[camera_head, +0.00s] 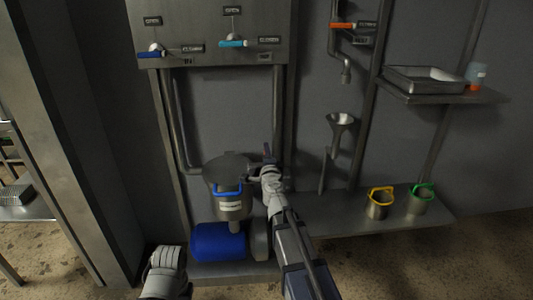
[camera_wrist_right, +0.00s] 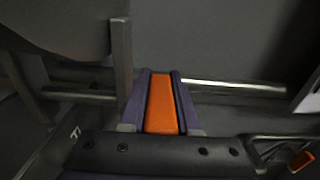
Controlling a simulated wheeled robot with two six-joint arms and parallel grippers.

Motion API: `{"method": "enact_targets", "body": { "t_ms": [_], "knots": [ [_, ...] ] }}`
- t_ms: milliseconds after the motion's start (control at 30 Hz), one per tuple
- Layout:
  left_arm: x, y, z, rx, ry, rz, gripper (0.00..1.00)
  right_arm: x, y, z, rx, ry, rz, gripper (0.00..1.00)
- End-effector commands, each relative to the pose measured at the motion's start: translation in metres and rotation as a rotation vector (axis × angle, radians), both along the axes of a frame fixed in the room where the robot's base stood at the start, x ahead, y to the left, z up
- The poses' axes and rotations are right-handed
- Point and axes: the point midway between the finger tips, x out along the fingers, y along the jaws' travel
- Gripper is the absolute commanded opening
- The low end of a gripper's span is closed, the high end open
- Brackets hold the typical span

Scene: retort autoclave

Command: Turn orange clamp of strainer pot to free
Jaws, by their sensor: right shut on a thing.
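The strainer pot (camera_head: 232,208) is a metal pot with a blue handle, a pale label and a dark round lid (camera_head: 222,166). It stands above a blue motor-like cylinder. My right gripper (camera_head: 267,156) is at the right edge of the lid. In the right wrist view its two purple fingers (camera_wrist_right: 160,100) are shut on the orange clamp (camera_wrist_right: 162,108), one on each side of it. In the head view the clamp is hidden by the gripper. My left gripper (camera_head: 166,262) is low at the bottom left, away from the pot; its fingers cannot be made out.
A panel (camera_head: 215,30) above holds a blue lever (camera_head: 151,54) and a cyan lever (camera_head: 233,44). To the right are a funnel (camera_head: 341,122), an orange-handled tap, a shelf with a metal tray (camera_head: 424,80), and yellow-handled (camera_head: 378,208) and green-handled (camera_head: 418,205) pots. Pipes flank the strainer pot.

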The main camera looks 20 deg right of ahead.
Motion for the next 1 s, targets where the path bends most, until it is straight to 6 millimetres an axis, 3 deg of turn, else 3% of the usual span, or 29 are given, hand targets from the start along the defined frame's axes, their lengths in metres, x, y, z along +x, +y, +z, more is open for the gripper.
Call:
{"method": "enact_targets", "body": {
  "t_ms": [367, 1000],
  "knots": [
    [0.0, 0.0, 0.0, 0.0, 0.0, 0.0, 0.5, 0.0, 0.002, 0.0, 0.0, 0.0, 0.123, 0.0],
    [0.0, 0.0, 0.0, 0.0, 0.0, 0.0, 0.5, 0.001, 0.018, 0.0, 0.0, 0.0, 0.712, 0.0]
  ]
}}
